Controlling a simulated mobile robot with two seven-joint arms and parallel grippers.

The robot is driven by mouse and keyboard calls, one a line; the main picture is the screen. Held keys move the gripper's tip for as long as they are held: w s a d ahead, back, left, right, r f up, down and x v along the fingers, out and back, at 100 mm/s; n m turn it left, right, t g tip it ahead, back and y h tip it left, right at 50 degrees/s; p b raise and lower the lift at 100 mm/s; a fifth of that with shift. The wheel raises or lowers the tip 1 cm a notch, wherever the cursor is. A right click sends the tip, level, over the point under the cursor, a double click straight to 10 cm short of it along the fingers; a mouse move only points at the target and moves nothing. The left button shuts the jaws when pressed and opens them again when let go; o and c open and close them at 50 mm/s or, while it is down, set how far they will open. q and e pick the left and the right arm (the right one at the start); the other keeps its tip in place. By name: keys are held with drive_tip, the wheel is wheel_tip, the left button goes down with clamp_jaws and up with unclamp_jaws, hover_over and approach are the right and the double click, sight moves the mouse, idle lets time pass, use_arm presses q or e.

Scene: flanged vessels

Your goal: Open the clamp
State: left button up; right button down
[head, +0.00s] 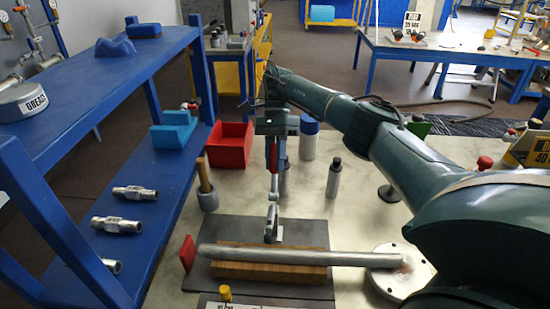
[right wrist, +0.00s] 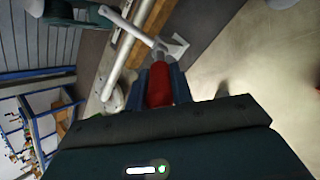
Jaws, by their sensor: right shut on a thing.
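The clamp (head: 272,212) stands upright on a dark grey plate (head: 310,232), behind a wooden block (head: 250,271). A grey pipe (head: 300,256) lies along the block, with a round flange (head: 400,272) at its right end. My right gripper (head: 274,150) is above the clamp, shut on its red handle (right wrist: 158,85). In the right wrist view the clamp's metal arm (right wrist: 128,26) reaches across the pipe. I cannot tell whether it presses on it. My left gripper is not in view.
A blue shelf (head: 150,165) with metal fittings stands at the left.

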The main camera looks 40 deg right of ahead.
drive_tip(key=c, duration=1.2)
unclamp_jaws()
wheel_tip(320, 180, up, 10)
drive_tip(key=p, duration=0.3)
